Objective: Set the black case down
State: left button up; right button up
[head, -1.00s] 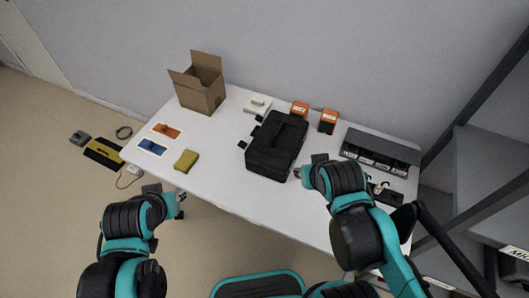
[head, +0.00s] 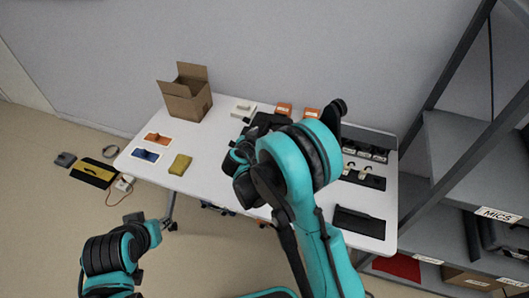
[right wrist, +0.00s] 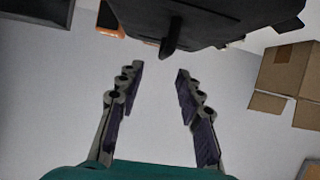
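The black case (head: 266,121) is at the back middle of the table, mostly hidden behind my right arm in the head view. In the right wrist view the case (right wrist: 215,18) fills the top, and its dark handle (right wrist: 172,38) points toward my fingers. My right gripper (right wrist: 157,72) is open, with nothing between its fingers. The handle is just beyond the fingertips. In the head view my right gripper is hidden by its own arm. My left gripper (head: 134,218) is at the lower left, off the table's front edge; its fingers are too unclear to judge.
The white table (head: 215,150) carries an open cardboard box (head: 187,103), a yellow block (head: 180,165), orange boxes (head: 284,109) and a flat black piece (head: 358,222). Shelving (head: 470,150) stands at the right. The table is clear between the yellow block and my right arm.

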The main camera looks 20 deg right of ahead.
aim_at(266, 127)
jog(key=shift+w+a+f, duration=0.15)
jog(key=shift+a+f, duration=0.1)
jog(key=shift+f, duration=0.15)
jog(key=shift+w+f, duration=0.15)
jog(key=shift+f, duration=0.05)
jog(key=b+x, duration=0.2)
jog(key=x, duration=0.5)
jog(key=shift+w+d+f+b, duration=0.2)
jog(key=shift+f+b, duration=0.1)
jog(key=shift+b, duration=0.1)
jog(key=shift+s+r, duration=0.1)
grip_shut()
